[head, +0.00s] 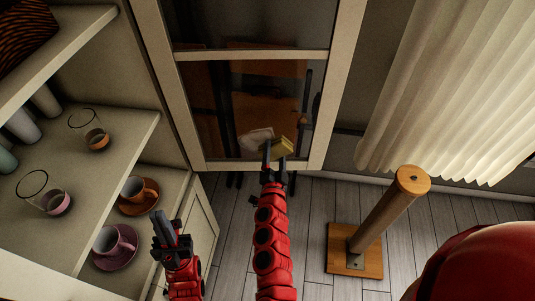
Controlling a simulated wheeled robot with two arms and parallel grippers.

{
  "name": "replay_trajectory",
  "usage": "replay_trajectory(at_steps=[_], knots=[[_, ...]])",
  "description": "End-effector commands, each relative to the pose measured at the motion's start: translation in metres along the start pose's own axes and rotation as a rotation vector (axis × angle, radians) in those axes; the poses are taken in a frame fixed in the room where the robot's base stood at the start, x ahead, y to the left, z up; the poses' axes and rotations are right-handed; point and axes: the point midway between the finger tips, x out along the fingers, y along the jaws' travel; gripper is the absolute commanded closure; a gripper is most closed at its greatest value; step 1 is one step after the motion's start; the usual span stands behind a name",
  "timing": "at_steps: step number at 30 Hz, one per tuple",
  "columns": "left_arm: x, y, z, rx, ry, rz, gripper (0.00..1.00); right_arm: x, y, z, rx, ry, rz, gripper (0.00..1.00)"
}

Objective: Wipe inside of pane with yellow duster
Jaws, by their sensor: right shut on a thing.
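The glass pane (240,95) sits in a pale frame (318,130) at the top middle and looks dark, with brownish reflections. My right gripper (276,153) is shut on the yellow duster (284,146) at the pane's lower edge. The duster overlaps the lower glass in view; I cannot tell whether it touches. A pale shape just left of it may be its reflection. My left gripper (165,228) is low, in front of the shelves, apart from the pane. It appears to hold nothing, and its jaw gap is unclear.
Open shelves at left hold glasses (56,202), an orange cup (134,189) and a purple cup (112,243). A wooden post (386,215) on a square base stands at right, below a cream curtain (455,90). Grey plank floor (320,205) is bare between.

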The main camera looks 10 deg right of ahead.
Motion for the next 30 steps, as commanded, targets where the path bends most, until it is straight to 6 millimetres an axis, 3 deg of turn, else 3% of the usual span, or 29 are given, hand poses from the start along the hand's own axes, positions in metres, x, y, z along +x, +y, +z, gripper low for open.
replay_trajectory(at_steps=[30], knots=[[0.0027,-0.0001,-0.0004,0.000,0.000,0.000,1.00,0.0029,-0.0033,-0.0040,0.001,-0.001,0.000,0.68]])
